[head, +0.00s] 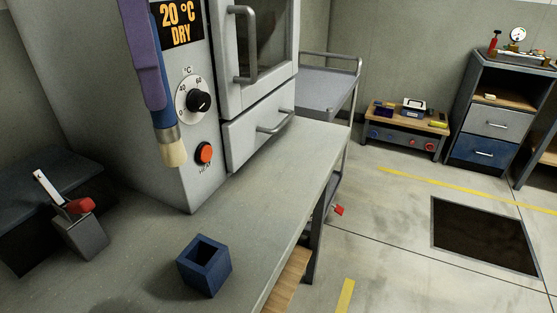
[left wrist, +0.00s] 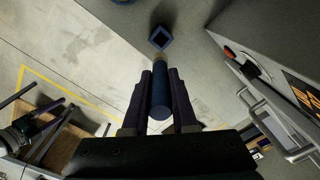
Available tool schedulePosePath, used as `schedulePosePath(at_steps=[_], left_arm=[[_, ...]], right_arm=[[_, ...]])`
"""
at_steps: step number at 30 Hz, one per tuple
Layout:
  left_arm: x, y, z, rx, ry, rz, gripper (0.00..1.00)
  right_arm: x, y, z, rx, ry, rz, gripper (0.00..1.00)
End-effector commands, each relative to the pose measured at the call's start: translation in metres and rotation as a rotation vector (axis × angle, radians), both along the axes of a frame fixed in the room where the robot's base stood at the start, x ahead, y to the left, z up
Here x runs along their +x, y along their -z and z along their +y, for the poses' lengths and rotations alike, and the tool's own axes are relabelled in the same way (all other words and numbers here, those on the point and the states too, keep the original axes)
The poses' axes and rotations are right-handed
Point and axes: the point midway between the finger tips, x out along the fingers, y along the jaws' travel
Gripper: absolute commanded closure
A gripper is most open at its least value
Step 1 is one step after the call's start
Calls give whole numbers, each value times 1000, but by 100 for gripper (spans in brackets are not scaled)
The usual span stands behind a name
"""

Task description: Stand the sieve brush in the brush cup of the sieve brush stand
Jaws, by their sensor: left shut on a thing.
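The sieve brush (head: 173,152) has a dark blue handle, a metal band and pale bristles that point down in the head view. My left gripper (head: 158,103) is shut on its handle and holds it in the air, in front of the oven. In the left wrist view, the handle (left wrist: 160,98) lies between the two fingers of my left gripper (left wrist: 160,75). The blue square brush cup (head: 204,267) stands on the bench with its opening up, below and right of the bristles. The cup (left wrist: 161,38) shows beyond the brush in the left wrist view.
The grey oven (head: 185,185) with its dial and red button stands behind the brush. A grey block with a red part (head: 80,232) is at the left. The bench top (head: 275,180) around the cup is clear, and its edge runs along the right.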

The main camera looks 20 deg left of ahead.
Motion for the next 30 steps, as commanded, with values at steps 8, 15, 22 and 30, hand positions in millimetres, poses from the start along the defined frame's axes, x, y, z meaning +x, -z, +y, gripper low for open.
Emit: schedulePosePath(at_steps=[8, 15, 22, 30], left_arm=[[1, 13, 2, -1, 26, 4, 100], [1, 15, 2, 0, 24, 5, 100], [0, 67, 2, 1, 24, 11, 100], [0, 143, 2, 0, 24, 9, 100]], right_arm=[[0, 12, 0, 0, 0, -1, 0], [0, 12, 0, 0, 0, -1, 0], [0, 19, 0, 0, 0, -1, 0], [0, 28, 0, 0, -1, -1, 0]])
